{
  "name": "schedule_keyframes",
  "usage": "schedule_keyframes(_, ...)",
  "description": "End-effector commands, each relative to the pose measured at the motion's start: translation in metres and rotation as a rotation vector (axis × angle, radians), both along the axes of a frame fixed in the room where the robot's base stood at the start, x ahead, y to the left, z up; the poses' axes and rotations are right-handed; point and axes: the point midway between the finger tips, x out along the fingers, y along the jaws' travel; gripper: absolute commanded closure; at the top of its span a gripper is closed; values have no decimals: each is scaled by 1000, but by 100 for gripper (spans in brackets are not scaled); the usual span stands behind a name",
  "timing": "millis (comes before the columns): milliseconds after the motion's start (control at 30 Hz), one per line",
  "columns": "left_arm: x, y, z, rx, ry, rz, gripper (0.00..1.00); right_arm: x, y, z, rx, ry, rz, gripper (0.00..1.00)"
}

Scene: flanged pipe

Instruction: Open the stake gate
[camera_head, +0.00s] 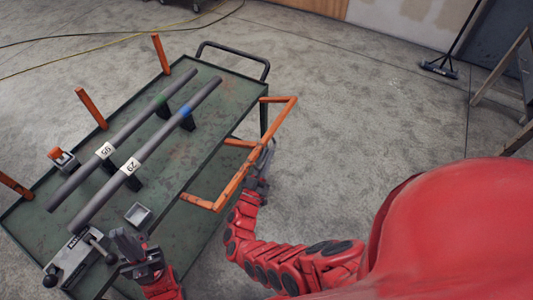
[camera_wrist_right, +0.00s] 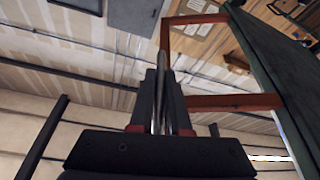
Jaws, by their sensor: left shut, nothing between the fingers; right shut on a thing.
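The orange stake gate (camera_head: 283,119) is a bar frame along the right edge of the green cart. In the head view it sticks out to the right, past the deck edge. My right gripper (camera_head: 264,160) is shut on the gate's long outer bar, near its middle. The gate also shows in the right wrist view (camera_wrist_right: 235,102), where the shut fingers (camera_wrist_right: 160,82) reach its bar; the exact contact is hard to see. My left gripper (camera_head: 122,238) is shut and empty over the near end of the cart, close to a small grey square tray (camera_head: 138,214).
Upright orange stakes (camera_head: 91,108) line the left edge. A grey vise (camera_head: 70,262) sits at the near corner. Concrete floor (camera_head: 350,110) right of the gate is clear.

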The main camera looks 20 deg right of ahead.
Motion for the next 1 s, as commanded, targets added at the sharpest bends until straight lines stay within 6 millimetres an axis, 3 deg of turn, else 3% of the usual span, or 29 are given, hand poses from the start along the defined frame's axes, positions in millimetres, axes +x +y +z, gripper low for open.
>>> schedule_keyframes(500,0,0,7,0,0,0,100,1,0,4,-18,21,-1,100)
schedule_keyframes(533,0,0,7,0,0,0,100,1,0,4,-17,20,-1,83)
schedule_keyframes(700,0,0,7,0,0,0,100,1,0,4,-17,19,0,55)
schedule_keyframes(1000,0,0,7,0,0,0,100,1,1,4,-18,20,1,55)
